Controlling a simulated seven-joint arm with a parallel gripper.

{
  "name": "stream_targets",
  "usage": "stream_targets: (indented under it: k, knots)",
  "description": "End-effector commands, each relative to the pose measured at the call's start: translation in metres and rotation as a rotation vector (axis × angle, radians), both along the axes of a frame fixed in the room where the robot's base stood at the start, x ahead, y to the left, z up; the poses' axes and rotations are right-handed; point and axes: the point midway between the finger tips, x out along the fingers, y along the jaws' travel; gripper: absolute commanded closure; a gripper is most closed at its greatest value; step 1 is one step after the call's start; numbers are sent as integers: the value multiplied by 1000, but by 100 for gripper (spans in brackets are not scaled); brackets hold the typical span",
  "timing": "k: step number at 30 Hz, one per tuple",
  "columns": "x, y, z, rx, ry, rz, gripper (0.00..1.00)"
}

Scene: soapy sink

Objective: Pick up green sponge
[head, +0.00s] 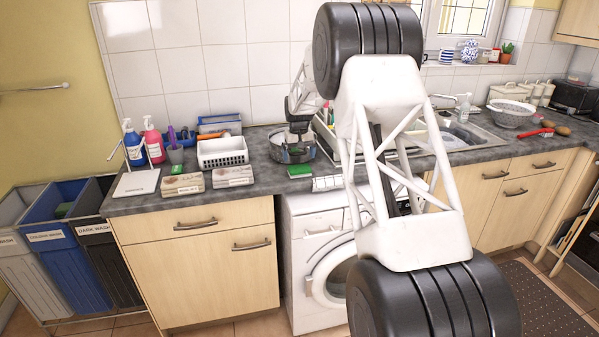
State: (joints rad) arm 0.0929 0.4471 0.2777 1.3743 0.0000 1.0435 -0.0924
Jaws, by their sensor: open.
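A green sponge (299,171) lies flat near the front edge of the grey countertop (262,178), just in front of a dark round pan (275,152). A small patch of green also shows inside the pan; I cannot tell what it is. My gripper (297,138) is open, pointing down over the pan, behind the sponge and apart from it. The fingertips are small and dark, and their gap is hard to make out. Another small green piece (176,169) lies on a box to the left.
A white basket (222,152) and two labelled boxes (183,185) stand left of the pan. Blue and pink soap bottles (153,142) are further left. A sink (455,135) is at right, partly behind my arm. A washing machine (310,220) is below the counter.

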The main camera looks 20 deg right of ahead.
Motion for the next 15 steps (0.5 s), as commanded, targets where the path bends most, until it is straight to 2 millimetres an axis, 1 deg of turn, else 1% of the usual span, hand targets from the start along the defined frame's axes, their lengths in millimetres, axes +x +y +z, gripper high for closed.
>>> stream_targets:
  k: [11,15]
  knots:
    - [0,0,-2,0,-1,0,0]
    - [0,-1,-9,0,0,0,0]
